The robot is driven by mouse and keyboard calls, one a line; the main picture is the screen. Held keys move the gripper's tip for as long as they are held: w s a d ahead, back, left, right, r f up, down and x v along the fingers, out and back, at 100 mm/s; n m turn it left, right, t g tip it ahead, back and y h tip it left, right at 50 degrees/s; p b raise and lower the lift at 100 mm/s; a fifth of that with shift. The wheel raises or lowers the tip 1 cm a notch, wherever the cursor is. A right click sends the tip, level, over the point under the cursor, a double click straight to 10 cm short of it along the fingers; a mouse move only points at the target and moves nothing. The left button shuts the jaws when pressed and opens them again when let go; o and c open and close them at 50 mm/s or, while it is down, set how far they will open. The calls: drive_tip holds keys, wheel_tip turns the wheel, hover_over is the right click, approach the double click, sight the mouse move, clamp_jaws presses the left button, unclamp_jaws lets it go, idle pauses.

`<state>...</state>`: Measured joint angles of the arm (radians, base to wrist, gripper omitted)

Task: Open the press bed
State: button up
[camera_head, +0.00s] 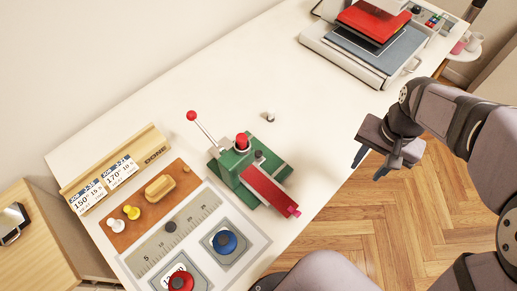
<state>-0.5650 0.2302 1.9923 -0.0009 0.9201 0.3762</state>
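The heat press stands at the far right of the table. Its white bed (338,62) carries a blue-grey pad (402,58), and a small handle (413,67) sits at the bed's right front edge. A red upper plate (372,20) is above the pad; the top of the press is cut off by the frame. My gripper (374,164) is below and in front of the press, just off the table's front edge. It points down, with its two fingers apart and nothing seen between them. It does not touch the bed or handle.
A green hand press (224,172) with a red lever stands mid-table. A tray with a ruler (192,224), a blue knob (225,241) and a red knob (181,282) lies at the near left. Behind it is a DONE rack (148,145). The table between hand press and heat press is mostly clear.

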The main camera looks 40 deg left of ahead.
drive_tip(key=s+a+n, duration=0.2)
drive_tip(key=s+a, duration=0.2)
drive_tip(key=a, duration=1.3)
drive_tip(key=b, duration=0.1)
hover_over(258, 153)
drive_tip(key=shift+f, duration=0.7)
drive_tip(key=shift+w+f+p, duration=0.1)
drive_tip(key=shift+f+p, duration=1.05)
drive_tip(key=shift+f, duration=2.45)
clamp_jaws()
